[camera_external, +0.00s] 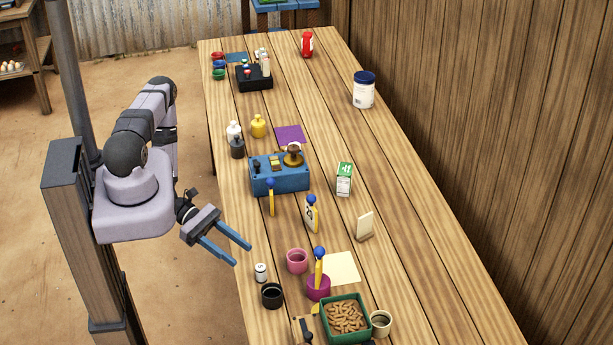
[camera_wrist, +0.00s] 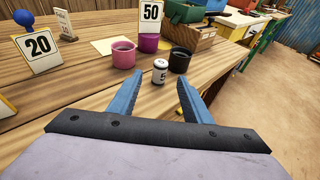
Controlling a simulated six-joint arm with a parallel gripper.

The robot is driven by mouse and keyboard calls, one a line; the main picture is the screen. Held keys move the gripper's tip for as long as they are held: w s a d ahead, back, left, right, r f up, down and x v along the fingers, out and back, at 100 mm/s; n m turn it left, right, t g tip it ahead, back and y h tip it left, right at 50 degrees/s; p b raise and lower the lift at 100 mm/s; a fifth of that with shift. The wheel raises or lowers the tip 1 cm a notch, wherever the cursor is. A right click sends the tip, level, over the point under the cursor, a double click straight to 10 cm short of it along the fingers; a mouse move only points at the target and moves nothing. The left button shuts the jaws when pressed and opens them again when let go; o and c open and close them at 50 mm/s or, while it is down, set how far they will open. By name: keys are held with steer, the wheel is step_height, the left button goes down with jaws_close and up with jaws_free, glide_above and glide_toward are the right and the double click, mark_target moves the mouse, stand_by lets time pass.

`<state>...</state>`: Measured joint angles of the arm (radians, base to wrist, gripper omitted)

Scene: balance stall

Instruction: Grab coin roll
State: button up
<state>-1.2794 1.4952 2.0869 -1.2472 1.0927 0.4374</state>
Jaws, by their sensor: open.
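A small white roll with dark bands and a dark mark, apparently the coin roll (camera_external: 261,272), stands upright near the left edge of the wooden table. It also shows in the wrist view (camera_wrist: 159,76), between the fingertips in the picture but beyond them. My gripper (camera_external: 241,254) is open and empty, its blue fingers pointing towards the roll from the table's left edge. In the wrist view the fingers (camera_wrist: 160,87) spread apart with bare space between them. No contact with the roll shows.
A black cup (camera_external: 272,296) stands close beside the roll, with a pink cup (camera_external: 297,261) and a purple cup (camera_external: 318,290) nearby. A green tray (camera_external: 326,322) of peanut-like pieces lies further right. A 20 sign (camera_wrist: 40,48) stands at left in the wrist view.

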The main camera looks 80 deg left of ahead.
mark_target(257, 265)
steer(key=shift+x, duration=1.05)
steer(key=shift+w+d, duration=0.1)
steer(key=shift+b+x, duration=0.4)
steer(key=shift+x, duration=2.1)
steer(key=shift+f, duration=0.1)
steer(key=shift+c, duration=0.4)
jaws_close()
